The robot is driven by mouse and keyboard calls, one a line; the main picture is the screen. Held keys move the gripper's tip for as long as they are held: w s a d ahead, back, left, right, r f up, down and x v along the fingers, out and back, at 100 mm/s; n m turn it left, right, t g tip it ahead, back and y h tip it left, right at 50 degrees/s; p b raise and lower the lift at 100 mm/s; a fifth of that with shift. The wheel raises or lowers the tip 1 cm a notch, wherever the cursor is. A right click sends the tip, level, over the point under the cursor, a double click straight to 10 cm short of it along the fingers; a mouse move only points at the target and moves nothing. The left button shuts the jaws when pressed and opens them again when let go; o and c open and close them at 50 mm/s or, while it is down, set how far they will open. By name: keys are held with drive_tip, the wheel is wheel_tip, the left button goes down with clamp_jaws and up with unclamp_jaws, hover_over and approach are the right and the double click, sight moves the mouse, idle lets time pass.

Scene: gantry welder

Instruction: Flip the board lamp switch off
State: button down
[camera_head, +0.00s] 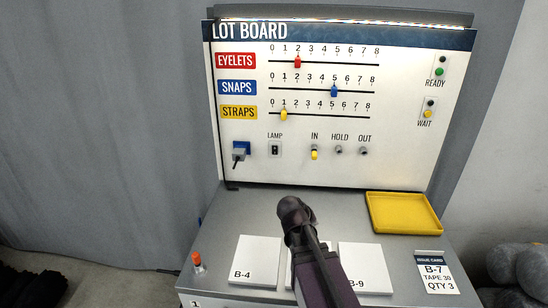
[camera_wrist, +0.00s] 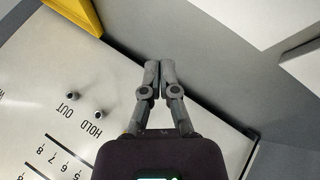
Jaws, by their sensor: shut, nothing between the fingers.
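The board lamp switch (camera_head: 275,149) is a small black rocker on a white plate under the word LAMP, low on the upright lot board (camera_head: 330,170). Its exact position is too small to read. A bright strip shows along the lamp bar (camera_head: 340,20) at the board's top edge. My gripper (camera_wrist: 159,66) is shut and empty in the wrist view, its fingertips close together near the board's lower edge. In the head view my dark arm end is in front of and below the switch, apart from it. The wrist view does not show the switch.
A blue-and-grey plug (camera_head: 240,149) with a hanging cord sits left of the switch. To its right are the IN peg with a yellow piece (camera_head: 314,153), HOLD and OUT pegs. Sliders run above. A yellow tray (camera_head: 404,213), cards and an orange-topped post (camera_head: 197,262) are on the desk.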

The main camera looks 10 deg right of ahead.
drive_tip(key=w+r+n+t+h+b, duration=0.2)
drive_tip(key=w+t, duration=0.2)
drive_tip(key=w, duration=0.2)
drive_tip(key=n+t+y+b, duration=0.4)
drive_tip(key=n+t+b, duration=0.2)
drive_tip(key=n+t, duration=0.5)
approach(275, 149)
drive_tip(key=s+a+n+g, duration=0.1)
drive_tip(key=s+a, duration=0.1)
drive_tip(key=s, duration=0.4)
drive_tip(key=shift+r, duration=0.2)
drive_tip(key=shift+w, duration=0.15)
drive_tip(key=p+x, duration=0.1)
drive_tip(key=x, duration=1.2)
drive_tip(key=shift+w+d, duration=0.25)
drive_tip(key=shift+w, duration=0.05)
